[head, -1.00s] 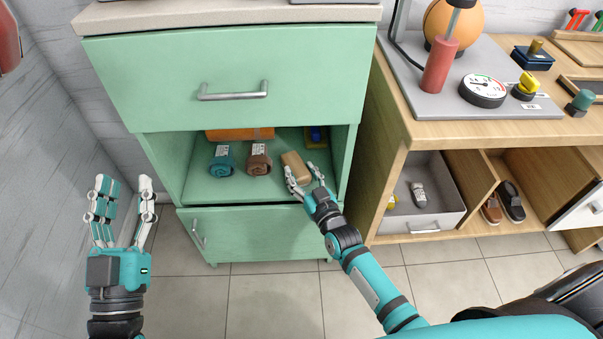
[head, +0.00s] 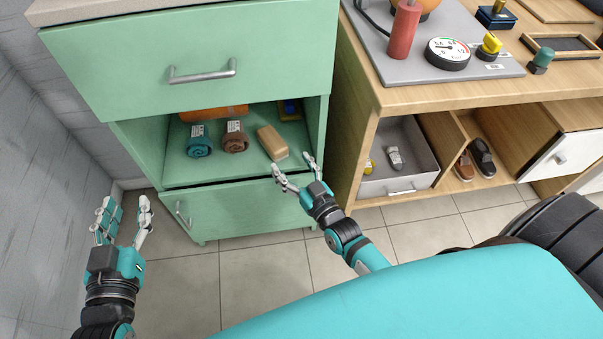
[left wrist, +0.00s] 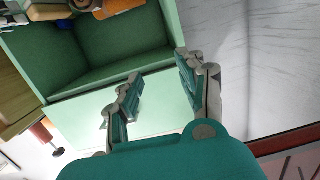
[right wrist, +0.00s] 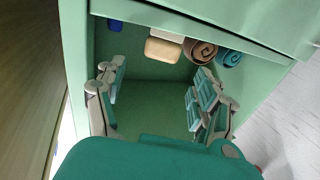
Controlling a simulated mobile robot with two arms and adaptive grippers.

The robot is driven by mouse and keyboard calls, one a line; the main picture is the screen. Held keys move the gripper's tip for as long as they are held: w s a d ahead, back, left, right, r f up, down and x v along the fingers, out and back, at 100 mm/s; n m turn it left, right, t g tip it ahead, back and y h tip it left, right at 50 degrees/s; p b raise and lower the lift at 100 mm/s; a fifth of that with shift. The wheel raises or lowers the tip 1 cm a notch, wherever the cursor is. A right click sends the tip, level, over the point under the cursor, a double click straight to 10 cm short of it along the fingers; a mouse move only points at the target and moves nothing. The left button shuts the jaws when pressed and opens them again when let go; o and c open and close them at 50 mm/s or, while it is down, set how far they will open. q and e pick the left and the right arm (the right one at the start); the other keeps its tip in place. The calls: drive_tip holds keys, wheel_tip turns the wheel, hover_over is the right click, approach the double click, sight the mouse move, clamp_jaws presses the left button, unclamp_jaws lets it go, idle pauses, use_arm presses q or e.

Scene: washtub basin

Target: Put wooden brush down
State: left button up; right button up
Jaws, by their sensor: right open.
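The wooden brush (head: 271,142) is a tan block lying on the open shelf of the green cabinet, right of two rolled towels. It also shows in the right wrist view (right wrist: 163,50), beyond the fingers and apart from them. My right gripper (head: 292,168) is open and empty just in front of the brush, near the shelf's front edge. My left gripper (head: 124,212) is open and empty at the left, low in front of the cabinet, near the wall.
On the green shelf (head: 220,163) are a teal rolled towel (head: 199,146), a brown rolled towel (head: 235,141), an orange thing (head: 212,113) and a blue thing (head: 290,110) behind. A wooden bench (head: 440,97) with a grey drawer (head: 405,182) stands right. Tiled floor is clear in front.

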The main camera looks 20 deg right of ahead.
use_arm(q)
drive_tip(key=f+g, duration=0.1)
drive_tip(key=s+f, duration=0.1)
drive_tip(key=a+f+g, duration=0.1)
drive_tip(key=f, duration=0.1)
drive_tip(key=shift+s+g+y+p, duration=0.3)
drive_tip(key=shift+y, duration=0.1)
use_arm(e)
drive_tip(key=s+a+r+g, duration=0.2)
drive_tip(key=s+r, duration=0.3)
drive_tip(key=r, duration=0.2)
drive_tip(key=s+a+r+n+g+y, duration=0.1)
drive_tip(key=s+r+g, duration=0.1)
drive_tip(key=s+r, duration=0.3)
drive_tip(key=shift+a+r+n+g, duration=0.3)
drive_tip(key=shift+a+r, duration=0.1)
drive_tip(key=shift+r, duration=0.45)
drive_tip(key=shift+w, duration=0.1)
drive_tip(key=shift+c, duration=0.4)
